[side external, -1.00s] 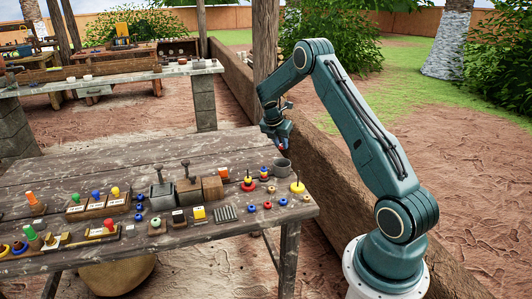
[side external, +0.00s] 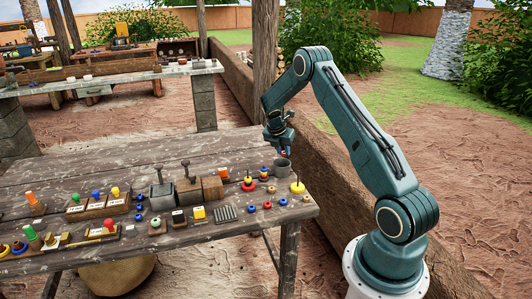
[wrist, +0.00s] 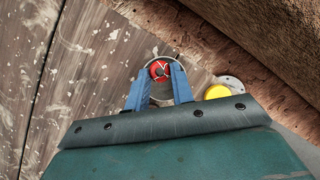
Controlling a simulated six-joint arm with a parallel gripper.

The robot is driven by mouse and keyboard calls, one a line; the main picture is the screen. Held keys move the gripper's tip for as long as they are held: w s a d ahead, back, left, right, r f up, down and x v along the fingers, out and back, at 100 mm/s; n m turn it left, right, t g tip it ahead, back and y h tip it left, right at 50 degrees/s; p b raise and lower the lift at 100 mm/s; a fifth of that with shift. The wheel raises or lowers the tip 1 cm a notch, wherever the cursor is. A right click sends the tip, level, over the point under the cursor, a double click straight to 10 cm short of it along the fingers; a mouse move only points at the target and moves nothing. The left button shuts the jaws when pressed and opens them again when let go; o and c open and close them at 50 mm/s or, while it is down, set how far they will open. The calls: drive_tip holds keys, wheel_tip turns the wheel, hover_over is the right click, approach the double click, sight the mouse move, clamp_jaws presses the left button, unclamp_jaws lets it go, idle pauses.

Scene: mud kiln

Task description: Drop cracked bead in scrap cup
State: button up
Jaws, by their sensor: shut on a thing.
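My gripper (wrist: 158,86) is shut on a red bead (wrist: 159,69) with pale crack lines across its face; the bead sits between the blue fingertips. In the side view my gripper (side external: 284,150) hangs just above the grey scrap cup (side external: 282,168), near the right end of the table. In the wrist view the cup's round rim (wrist: 176,58) shows around and behind the bead. The bead appears above the cup's mouth, but its exact height cannot be told.
A yellow-topped piece on a pale disc (side external: 297,187) stands close to the cup, near the table's edge. Stacked beads (side external: 264,173) stand just left of the cup. Loose beads (side external: 267,205), wooden blocks (side external: 212,187) and trays (side external: 95,205) fill the table (side external: 150,155) further left.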

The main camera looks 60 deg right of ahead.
drive_tip(key=shift+f, duration=1.1)
drive_tip(key=o, duration=0.9)
drive_tip(key=shift+r, duration=0.1)
drive_tip(key=v, duration=1.3)
drive_tip(key=shift+a+r, duration=0.1)
drive_tip(key=shift+r, duration=0.25)
